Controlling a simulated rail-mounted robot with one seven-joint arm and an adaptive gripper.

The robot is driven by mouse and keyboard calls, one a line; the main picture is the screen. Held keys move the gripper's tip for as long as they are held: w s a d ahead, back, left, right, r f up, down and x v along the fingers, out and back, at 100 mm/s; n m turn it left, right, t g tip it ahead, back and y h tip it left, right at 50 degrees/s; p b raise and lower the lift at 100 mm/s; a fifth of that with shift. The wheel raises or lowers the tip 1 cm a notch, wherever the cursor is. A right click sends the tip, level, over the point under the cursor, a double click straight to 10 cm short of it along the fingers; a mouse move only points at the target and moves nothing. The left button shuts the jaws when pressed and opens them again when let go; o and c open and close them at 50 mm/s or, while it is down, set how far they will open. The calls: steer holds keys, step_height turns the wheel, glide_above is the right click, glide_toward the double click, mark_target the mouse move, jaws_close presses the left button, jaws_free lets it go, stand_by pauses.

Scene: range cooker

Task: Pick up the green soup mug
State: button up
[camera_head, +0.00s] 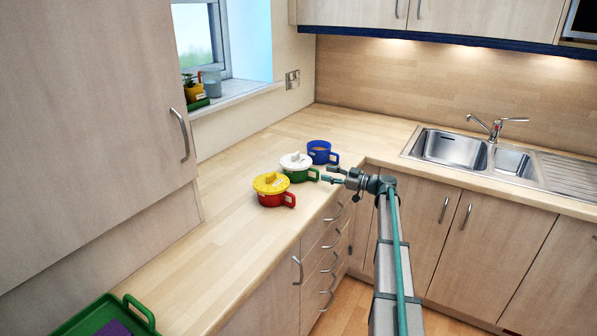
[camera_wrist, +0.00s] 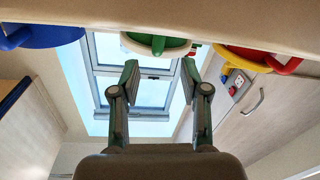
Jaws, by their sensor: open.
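The green soup mug (camera_head: 301,176) stands on the wooden worktop, with a white lid (camera_head: 295,160) on it and its handle toward the right. It sits between a red mug with a yellow lid (camera_head: 271,184) and a blue mug (camera_head: 320,151). My gripper (camera_head: 331,174) is just right of the green mug's handle, apart from it. In the wrist view, which looks upside down, the green mug (camera_wrist: 140,48) shows at the top, beyond the two fingers (camera_wrist: 161,72). The fingers are spread and empty.
A green tray (camera_head: 75,325) lies at the front left. The sink (camera_head: 450,147) is at the right. The worktop between the tray and the mugs is clear.

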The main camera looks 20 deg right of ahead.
mark_target(318, 171)
steer(key=p+x, duration=0.2)
steer(key=x, duration=0.3)
steer(key=shift+w+d+f, duration=0.1)
steer(key=shift+w, duration=0.05)
jaws_close()
